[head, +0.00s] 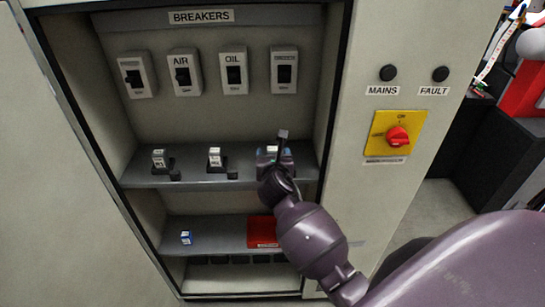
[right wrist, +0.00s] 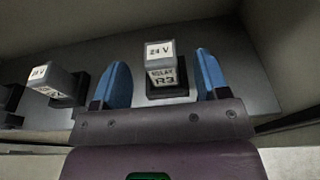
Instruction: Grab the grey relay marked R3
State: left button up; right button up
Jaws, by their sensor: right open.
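The grey relay marked R3 (right wrist: 162,66) stands upright in a black socket on the shelf, with a white "24 V" label on top. In the right wrist view it lies between the two blue fingers of my right gripper (right wrist: 163,76), with a gap on each side. The gripper is open and does not touch it. In the head view my right gripper (head: 275,162) is at the right end of the middle shelf and hides most of this relay. My left gripper is out of view.
Two more relays stand on the middle shelf (head: 190,181), a left one (head: 159,158) and a middle one (head: 215,156). A blue-and-white box (head: 186,237) and a red box (head: 262,232) are on the lower shelf. The cabinet's right wall (head: 325,100) is close beside my gripper.

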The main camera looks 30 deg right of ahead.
aim_at(273, 150)
jog(key=x, duration=0.4)
jog(key=shift+w+d+f, duration=0.1)
jog(key=shift+f, duration=0.1)
jog(key=c, duration=1)
